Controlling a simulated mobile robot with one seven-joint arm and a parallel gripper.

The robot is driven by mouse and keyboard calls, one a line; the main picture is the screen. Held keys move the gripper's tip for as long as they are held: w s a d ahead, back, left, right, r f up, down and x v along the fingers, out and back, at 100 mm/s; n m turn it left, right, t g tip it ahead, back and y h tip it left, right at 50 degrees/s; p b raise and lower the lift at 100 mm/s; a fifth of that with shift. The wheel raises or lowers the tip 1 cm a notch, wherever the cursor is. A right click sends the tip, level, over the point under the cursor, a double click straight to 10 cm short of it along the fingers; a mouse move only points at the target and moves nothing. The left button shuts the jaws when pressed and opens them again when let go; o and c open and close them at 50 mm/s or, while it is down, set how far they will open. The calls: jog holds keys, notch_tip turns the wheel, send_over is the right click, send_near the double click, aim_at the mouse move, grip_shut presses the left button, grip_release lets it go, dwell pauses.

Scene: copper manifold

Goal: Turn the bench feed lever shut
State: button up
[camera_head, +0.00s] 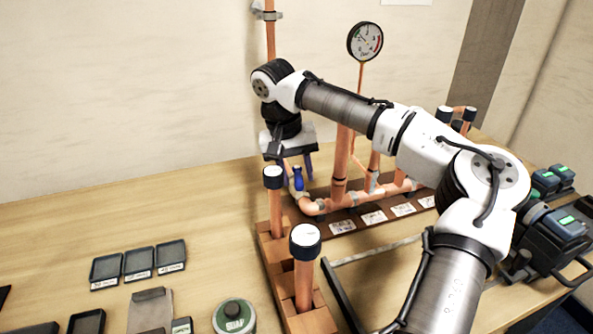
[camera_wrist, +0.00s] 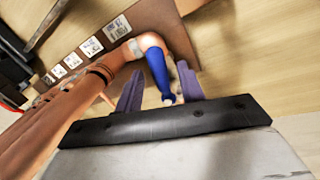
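The bench feed lever (camera_head: 298,179) has a blue handle, at the left end of the copper manifold (camera_head: 340,200). In the wrist view the blue lever (camera_wrist: 157,72) runs from beside the copper elbow toward my gripper. My gripper (camera_head: 297,168) points down over the lever. In the wrist view its two purple fingers (camera_wrist: 160,82) are apart, one on each side of the lever, with gaps showing. I cannot tell how deep the lever sits between them. The valve body under the lever is partly hidden.
Two capped copper pipes (camera_head: 305,262) stand upright in a wooden rack (camera_head: 285,290) in front. A gauge (camera_head: 365,41) rises behind the manifold. Small black trays (camera_head: 139,263) and a round tin (camera_head: 234,316) lie front left. Black tools (camera_head: 553,235) sit at right. The back left bench is clear.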

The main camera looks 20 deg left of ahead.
grip_shut()
